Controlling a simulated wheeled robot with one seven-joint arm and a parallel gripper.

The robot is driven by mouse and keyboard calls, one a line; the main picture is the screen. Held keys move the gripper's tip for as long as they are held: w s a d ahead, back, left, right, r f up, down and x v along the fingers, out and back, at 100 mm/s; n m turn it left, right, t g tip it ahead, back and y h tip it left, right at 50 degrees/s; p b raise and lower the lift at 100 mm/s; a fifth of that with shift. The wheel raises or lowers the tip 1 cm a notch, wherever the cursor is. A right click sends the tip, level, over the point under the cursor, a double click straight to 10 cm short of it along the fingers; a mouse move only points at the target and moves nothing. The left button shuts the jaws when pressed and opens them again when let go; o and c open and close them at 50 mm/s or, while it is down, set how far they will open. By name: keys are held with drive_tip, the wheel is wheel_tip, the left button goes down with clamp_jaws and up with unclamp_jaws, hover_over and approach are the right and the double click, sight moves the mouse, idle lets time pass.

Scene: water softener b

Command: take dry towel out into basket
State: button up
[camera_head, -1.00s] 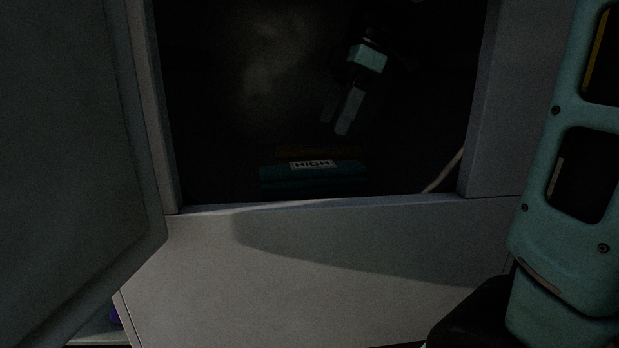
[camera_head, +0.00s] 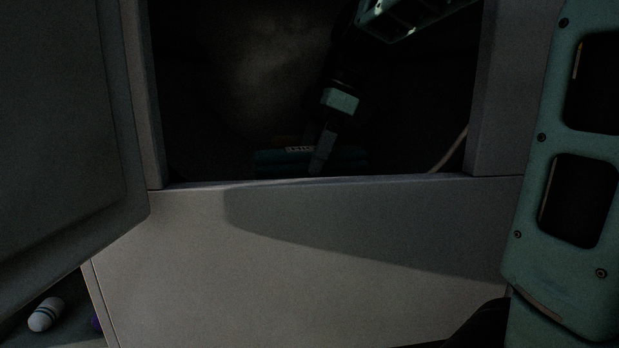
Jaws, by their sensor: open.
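A dark teal folded towel (camera_head: 275,158) lies low inside the dark opening of the grey-white cabinet (camera_head: 330,250), just behind its bottom edge. A pale label with dark lettering shows on it, partly covered by my gripper. My gripper (camera_head: 321,160) is inside the opening, pointing down, with its fingers in front of the towel's right part. It is open, and the gap between the fingers hardly shows. I cannot tell whether the fingers touch the towel. No basket can be made out.
A grey door (camera_head: 60,110) stands open at the left. The opening's right post (camera_head: 497,90) is beside my arm. A pale hose or cord (camera_head: 448,152) runs inside at the lower right. A white striped bottle-like object (camera_head: 45,314) and a purple thing (camera_head: 96,323) lie at the lower left.

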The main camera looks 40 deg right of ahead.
drive_tip(key=shift+w+a+f, duration=0.1)
drive_tip(key=shift+a+f, duration=0.1)
drive_tip(key=shift+f, duration=0.4)
drive_tip(key=shift+c, duration=0.3)
drive_tip(key=shift+r, duration=0.1)
drive_tip(key=c, duration=1.1)
